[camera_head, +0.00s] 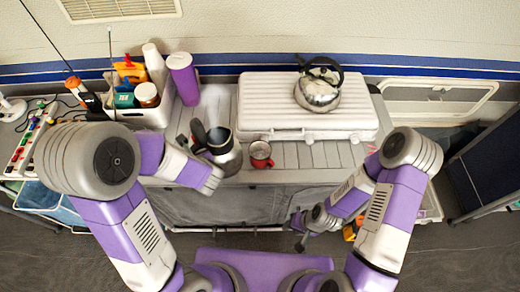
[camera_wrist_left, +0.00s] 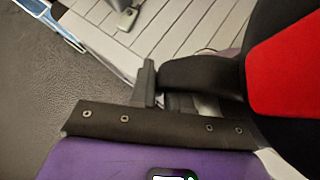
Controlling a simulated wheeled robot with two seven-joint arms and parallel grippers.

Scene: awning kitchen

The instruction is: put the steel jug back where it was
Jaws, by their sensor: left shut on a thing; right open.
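The steel jug (camera_head: 226,155), silver with a dark top and black handle, is upright at the counter's front part, left of the red mug (camera_head: 261,155). My left gripper (camera_head: 203,142) is at the jug's left side, shut on its black handle. The left wrist view shows the black handle (camera_wrist_left: 200,75) at the fingers, with a red patch beside it that I cannot identify. Whether the jug's base touches the counter I cannot tell. My right gripper (camera_head: 302,232) is open and empty, low in front of the counter.
A white ribbed case (camera_head: 270,105) lies behind the mug, with a shiny kettle (camera_head: 318,90) on it. A white caddy (camera_head: 155,115) with bottles and cups and a purple tumbler (camera_head: 184,78) stand behind left. A power strip (camera_head: 28,140) lies far left. Slatted counter right of the mug is clear.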

